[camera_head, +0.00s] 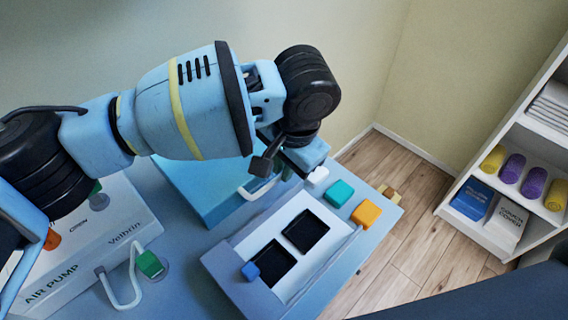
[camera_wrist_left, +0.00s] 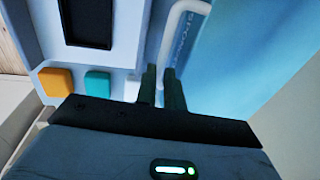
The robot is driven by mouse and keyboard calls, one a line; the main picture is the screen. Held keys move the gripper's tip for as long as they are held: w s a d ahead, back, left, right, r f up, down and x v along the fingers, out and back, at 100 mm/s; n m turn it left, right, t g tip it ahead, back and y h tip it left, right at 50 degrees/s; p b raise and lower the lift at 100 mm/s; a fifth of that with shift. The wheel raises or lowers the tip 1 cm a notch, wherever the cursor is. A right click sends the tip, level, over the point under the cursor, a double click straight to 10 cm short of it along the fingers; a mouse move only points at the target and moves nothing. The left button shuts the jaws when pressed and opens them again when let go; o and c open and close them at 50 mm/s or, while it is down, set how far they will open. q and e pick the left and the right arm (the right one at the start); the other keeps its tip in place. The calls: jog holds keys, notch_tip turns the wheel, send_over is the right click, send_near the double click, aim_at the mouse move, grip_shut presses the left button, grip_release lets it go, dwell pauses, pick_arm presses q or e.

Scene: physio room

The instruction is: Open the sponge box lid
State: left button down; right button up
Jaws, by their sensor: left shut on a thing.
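The sponge box is a light blue box (camera_head: 205,190) at the back of the table in the head view, partly covered by my left arm. Its blue face (camera_wrist_left: 240,45) fills the upper right of the left wrist view, with partly hidden lettering. A white looped handle (camera_head: 252,192) is at its front side; the handle (camera_wrist_left: 168,32) runs down between my fingers in the wrist view. My left gripper (camera_wrist_left: 161,90) is shut on this handle. In the head view the left gripper (camera_head: 280,170) is above the box's right end, its fingertips mostly hidden. The right gripper is out of view.
A pale panel with two dark recesses (camera_head: 305,230) stands in front, with a blue cube (camera_head: 251,271) on it. White (camera_head: 318,176), teal (camera_head: 340,192) and orange (camera_head: 366,214) blocks line its far edge. An air pump box (camera_head: 75,265) is left; a shelf (camera_head: 520,150) stands right.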

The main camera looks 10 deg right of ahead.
pick_arm(q)
jog(key=shift+r, duration=0.1)
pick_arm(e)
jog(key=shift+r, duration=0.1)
